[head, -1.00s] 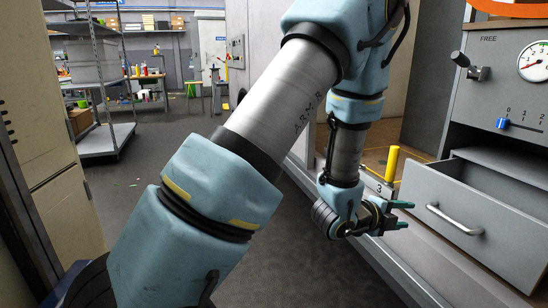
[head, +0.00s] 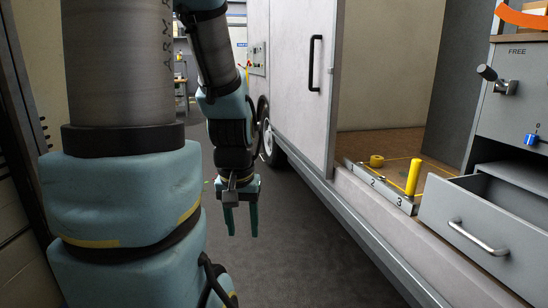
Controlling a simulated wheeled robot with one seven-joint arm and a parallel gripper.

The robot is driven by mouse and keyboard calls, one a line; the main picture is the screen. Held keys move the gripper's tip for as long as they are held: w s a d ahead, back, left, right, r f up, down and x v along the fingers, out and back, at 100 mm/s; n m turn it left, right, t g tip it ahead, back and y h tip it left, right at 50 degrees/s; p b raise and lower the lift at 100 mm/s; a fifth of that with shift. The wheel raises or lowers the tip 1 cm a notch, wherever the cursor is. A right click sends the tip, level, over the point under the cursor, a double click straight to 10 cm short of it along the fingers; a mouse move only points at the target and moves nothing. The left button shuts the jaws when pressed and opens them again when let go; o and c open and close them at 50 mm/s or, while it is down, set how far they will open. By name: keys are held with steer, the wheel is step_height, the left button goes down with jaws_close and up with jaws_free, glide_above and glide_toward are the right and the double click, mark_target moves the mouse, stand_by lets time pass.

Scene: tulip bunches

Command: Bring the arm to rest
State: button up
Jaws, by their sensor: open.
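My gripper (head: 241,220) hangs from my blue and grey arm, left of centre in the head view. Its two green fingers point down and stand apart, with nothing between them. It is over the dark floor (head: 300,262), clear of the cabinet and the drawer. My upper arm fills the left of the view and hides what lies behind it.
At right, a grey drawer (head: 500,232) with a bar handle stands open. A yellow post (head: 413,177) and a yellow roll (head: 376,161) are by a numbered metal strip (head: 385,190) at the opening's edge. A white door (head: 300,80) has a black handle. The middle floor is free.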

step_height(320, 180, up, 16)
steer(key=p, duration=1.4)
